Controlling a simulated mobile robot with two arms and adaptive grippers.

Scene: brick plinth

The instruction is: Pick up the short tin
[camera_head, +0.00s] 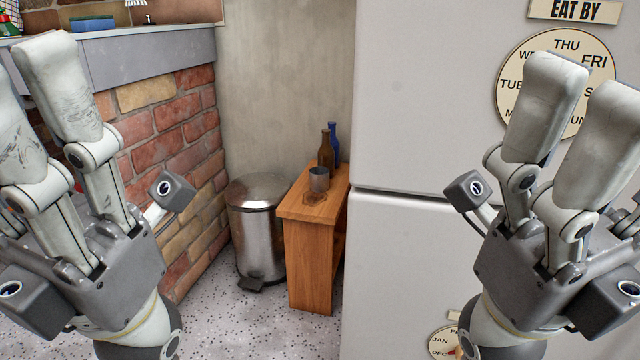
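The short tin (319,179) is a small grey metal cup-like can. It stands upright on top of a narrow wooden stand (300,213), in front of two bottles. My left gripper (98,115) is raised in the near left of the view, fingers spread, open and empty. My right gripper (540,135) is raised in the near right, also open and empty. Both grippers are well apart from the tin and much closer to the camera. The tin is in plain view between them.
A brown bottle (326,153) and a blue bottle (335,143) stand just behind the tin. A steel pedal bin (257,225) is left of the stand. A white fridge (425,110) rises on the right, a brick plinth (165,150) on the left. Speckled floor in front is clear.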

